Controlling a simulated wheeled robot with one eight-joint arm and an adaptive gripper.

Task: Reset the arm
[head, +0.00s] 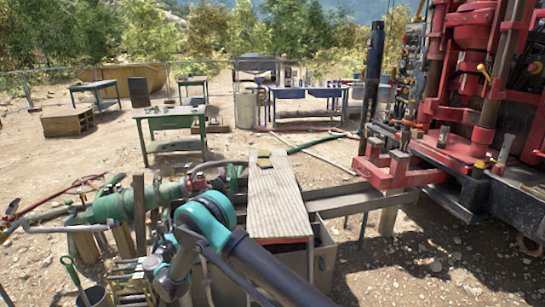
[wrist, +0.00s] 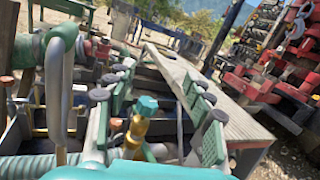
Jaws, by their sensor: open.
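My arm (head: 262,268), dark grey with teal joints, reaches in from the bottom of the head view and bends down to the left of a ribbed plank. My gripper (wrist: 160,76) is open in the wrist view, with its two green-padded fingers apart. A brass fitting with a teal cap (wrist: 147,104) shows between the fingers in the picture. I cannot tell whether it touches them. In the head view, my gripper is low at the left, partly hidden by my arm and hard to separate from the fittings.
The plank (head: 276,200) lies over the tank beside my arm. Green pipework (head: 120,205) runs along the left, close to the gripper. A red drilling rig (head: 465,110) stands at the right. A green table (head: 172,123) and a blue bench (head: 308,94) stand behind on open sandy ground.

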